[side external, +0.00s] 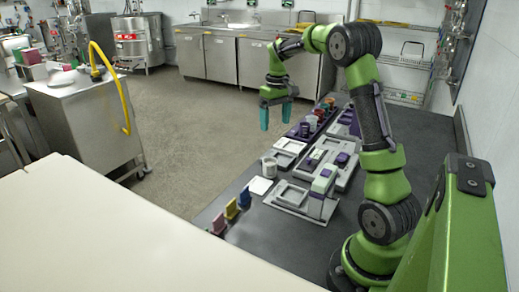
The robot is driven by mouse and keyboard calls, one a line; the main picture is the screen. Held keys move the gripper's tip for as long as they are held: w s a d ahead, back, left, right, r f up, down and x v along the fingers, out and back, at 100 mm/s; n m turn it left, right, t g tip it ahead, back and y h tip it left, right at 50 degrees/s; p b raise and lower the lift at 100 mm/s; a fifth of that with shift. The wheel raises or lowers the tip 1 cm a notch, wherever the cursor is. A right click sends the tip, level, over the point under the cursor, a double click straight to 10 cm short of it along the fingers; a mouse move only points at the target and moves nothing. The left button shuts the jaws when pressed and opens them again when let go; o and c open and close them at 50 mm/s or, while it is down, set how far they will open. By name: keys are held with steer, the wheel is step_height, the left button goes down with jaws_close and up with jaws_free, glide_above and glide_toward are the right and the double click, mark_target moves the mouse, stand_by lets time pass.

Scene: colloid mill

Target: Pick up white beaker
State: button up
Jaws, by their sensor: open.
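A small white beaker (269,167) stands upright on the dark bench, left of the grey and white apparatus. My gripper (276,117) has teal fingers that point down and are apart. It hangs in the air above the bench, higher in the picture than the beaker and well clear of it. Nothing shows between the fingers.
Grey trays with a white and purple device (322,183) stand to the right. Coloured cups (312,123) sit in a purple rack behind. Yellow, blue and purple blocks (231,209) line the left edge.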

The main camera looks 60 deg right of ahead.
steer(key=r, duration=0.1)
steer(key=n, duration=0.1)
glide_above(271, 161)
steer(key=s+a, duration=0.1)
steer(key=a, duration=0.1)
step_height(271, 161, down, 11)
steer(key=shift+f, duration=2.8)
steer(key=shift+c, duration=0.5)
steer(key=c, duration=0.9)
